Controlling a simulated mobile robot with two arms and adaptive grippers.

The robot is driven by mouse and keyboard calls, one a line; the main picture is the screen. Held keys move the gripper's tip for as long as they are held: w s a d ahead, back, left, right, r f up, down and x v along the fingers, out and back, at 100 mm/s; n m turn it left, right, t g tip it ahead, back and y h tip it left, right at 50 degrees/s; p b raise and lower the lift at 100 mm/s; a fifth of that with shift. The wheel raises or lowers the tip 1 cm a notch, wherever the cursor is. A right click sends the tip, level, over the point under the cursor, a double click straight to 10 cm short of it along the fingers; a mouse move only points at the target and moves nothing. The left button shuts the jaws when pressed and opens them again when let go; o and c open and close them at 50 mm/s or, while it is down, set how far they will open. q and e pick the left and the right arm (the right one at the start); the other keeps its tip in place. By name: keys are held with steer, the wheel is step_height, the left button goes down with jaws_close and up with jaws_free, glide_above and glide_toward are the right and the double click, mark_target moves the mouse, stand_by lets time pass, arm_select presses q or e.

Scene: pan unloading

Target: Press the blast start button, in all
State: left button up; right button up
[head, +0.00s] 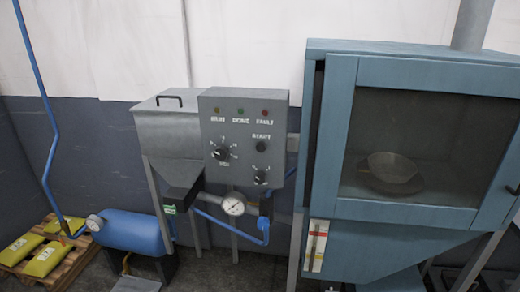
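A grey control box (243,120) hangs at the middle of the head view. It has a row of small coloured lamps at the top and a large dial (221,153) at lower left. A round dark button or knob (262,147) sits at its right under a small label that I cannot read clearly. A second, smaller dial (261,177) is below it. I cannot tell for certain which control is the blast start button. A blue cabinet (340,110) stands to the right, with a round metal pan (392,168) visible behind its window. Neither gripper is in view.
A grey hopper (168,122) stands left of the box, with a pressure gauge (233,204) and blue pipe below. A blue tank (132,232) and yellow bags (45,259) on a wooden pallet (75,252) are at lower left. The space before the control box looks clear.

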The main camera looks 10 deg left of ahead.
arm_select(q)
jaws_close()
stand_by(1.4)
